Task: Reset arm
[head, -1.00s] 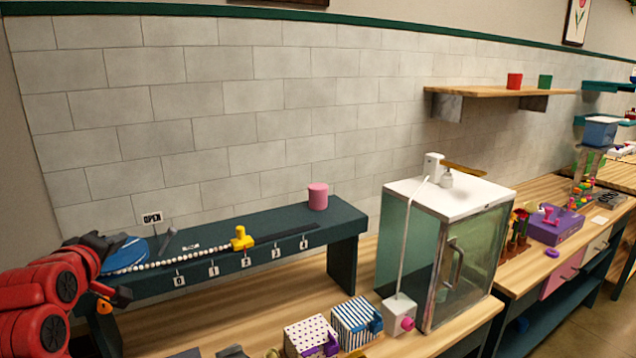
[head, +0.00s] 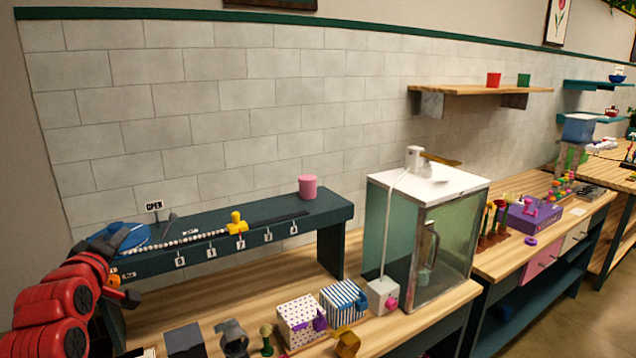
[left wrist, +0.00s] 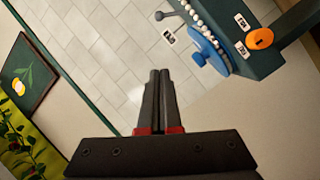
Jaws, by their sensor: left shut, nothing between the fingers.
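My left gripper (head: 114,238) is at the left of the head view, at the end of my red arm, by the blue disc (head: 134,237) on the dark green raised bench (head: 325,208). Its tips are hard to make out there. In the left wrist view its two black fingers (left wrist: 158,75) are together, with nothing between them, pointing toward the tiled wall. The blue disc also shows right of the fingers in that view (left wrist: 208,53), apart from them in the picture. My right gripper is not in view.
The bench bears a string of white beads (head: 190,239), a yellow piece (head: 237,223) and a pink cup (head: 308,187). A glass cabinet (head: 440,235) stands to the right. Patterned boxes (head: 300,318) stand on the wooden table in front. A framed picture (left wrist: 28,70) hangs left in the wrist view.

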